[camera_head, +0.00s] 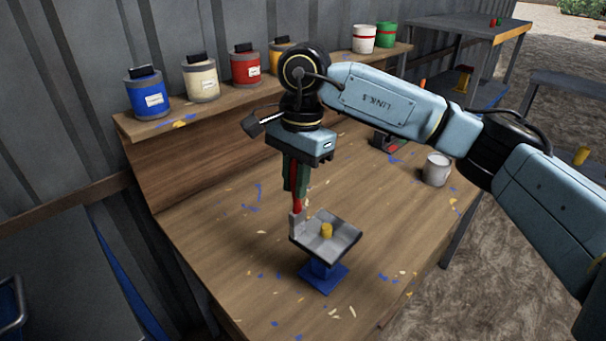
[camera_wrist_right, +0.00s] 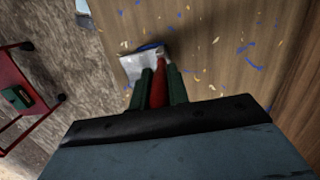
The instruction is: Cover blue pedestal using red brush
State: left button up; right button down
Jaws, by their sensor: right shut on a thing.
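My right gripper (camera_head: 296,190) points down and is shut on the red brush (camera_head: 297,203). The brush head is pale grey and hangs at the left edge of the tray top; I cannot tell whether it touches. In the right wrist view the red brush handle (camera_wrist_right: 159,88) sits between the green fingers, with the grey top (camera_wrist_right: 143,66) just beyond. My left gripper is not in view.
Blue (camera_head: 148,95), cream (camera_head: 200,80), red (camera_head: 245,66) and yellow paint cans line the back shelf, with a white can (camera_head: 364,39) and a green can (camera_head: 386,35) further right. A white cup (camera_head: 436,169) stands near the bench's right edge. Paint flecks dot the otherwise clear front bench.

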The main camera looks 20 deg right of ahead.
jog(key=shift+s+a, duration=0.2)
jog(key=shift+a, duration=0.15)
jog(key=shift+r+p, duration=1.5)
jog(key=shift+r, duration=1)
